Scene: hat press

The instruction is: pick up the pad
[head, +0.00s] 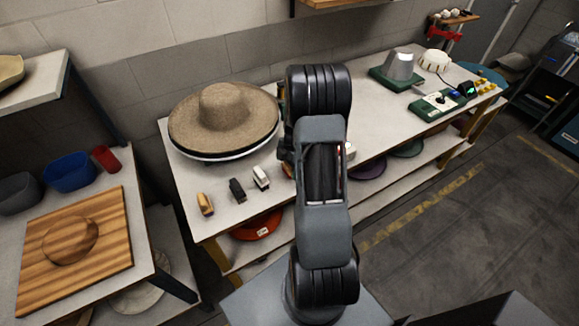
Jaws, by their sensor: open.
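Several small block- or brush-like things stand in a row near the front left of the long table: a tan one (205,204), a black one (237,189) and a white one (261,178). I cannot tell which of them is the pad. More small things by my arm are partly hidden. My arm rises through the middle of the head view and covers part of the table. My gripper's fingers do not show; they are hidden behind the arm, so their place relative to the small things cannot be told.
A wide-brimmed tan hat (224,115) rests on the long table (345,140) behind the small things. A green-based device (397,68) and a green control box (437,104) stand farther right. A side table at left holds a wooden board (75,280) and a blue bowl (69,172).

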